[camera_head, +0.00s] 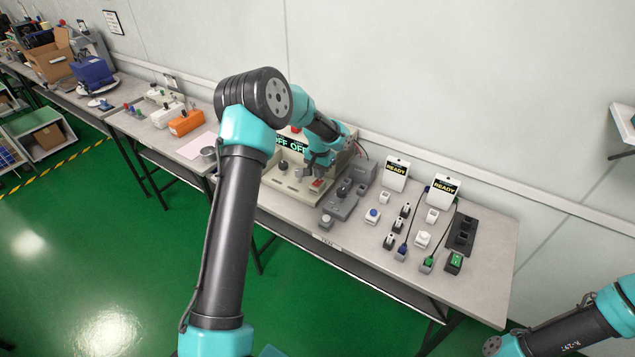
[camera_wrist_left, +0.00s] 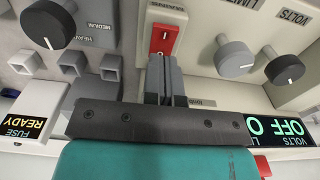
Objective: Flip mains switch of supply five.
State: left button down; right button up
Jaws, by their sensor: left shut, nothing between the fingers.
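A beige bench supply (camera_head: 287,186) stands on the table, its green display reading OFF; part of that display (camera_wrist_left: 278,132) shows in the left wrist view. A red rocker switch (camera_wrist_left: 163,39) in a white surround sits on its panel; the switch also shows in the head view (camera_head: 317,184). My left gripper (camera_head: 316,170) is over the panel, fingers together and empty. In the left wrist view its fingertips (camera_wrist_left: 165,60) are right at the switch's near edge; I cannot tell whether they touch. The number of this supply is not readable.
A grey unit (camera_head: 340,201) stands right beside the supply. Further right are READY signs (camera_head: 396,173), small switches and a black socket strip (camera_head: 462,235). An orange box (camera_head: 185,122) lies to the left.

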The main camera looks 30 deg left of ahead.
pick_arm(q)
jog(key=shift+r, duration=2.85)
